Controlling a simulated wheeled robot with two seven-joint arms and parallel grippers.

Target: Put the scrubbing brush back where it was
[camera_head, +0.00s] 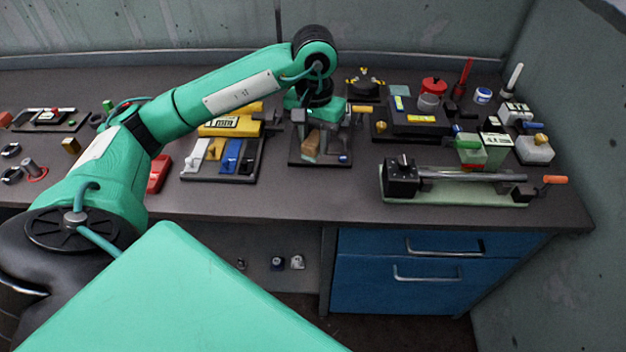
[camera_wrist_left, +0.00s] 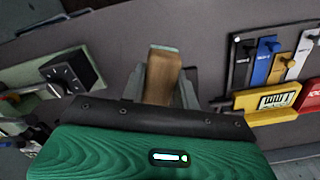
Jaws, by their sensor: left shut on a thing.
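The scrubbing brush, seen as a tan wooden block (camera_head: 311,143), is at the middle of the bench in the head view, low over a dark square base (camera_head: 300,160). In the left wrist view the brush (camera_wrist_left: 163,76) lies between the two fingers, with a pale greenish strip at its far end. My left gripper (camera_head: 322,135) reaches down from above and is shut on the brush. Whether the brush touches the base is hard to tell, as the gripper hides part of it. My right gripper is in neither view.
Left of the base is a rack of colored switches (camera_head: 222,158) with a yellow meter (camera_head: 232,126) behind. To the right stand a long clamp-like fixture (camera_head: 460,187) on a pale green plate and a dark block (camera_head: 415,118). Bare bench top (camera_head: 290,200) lies in front.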

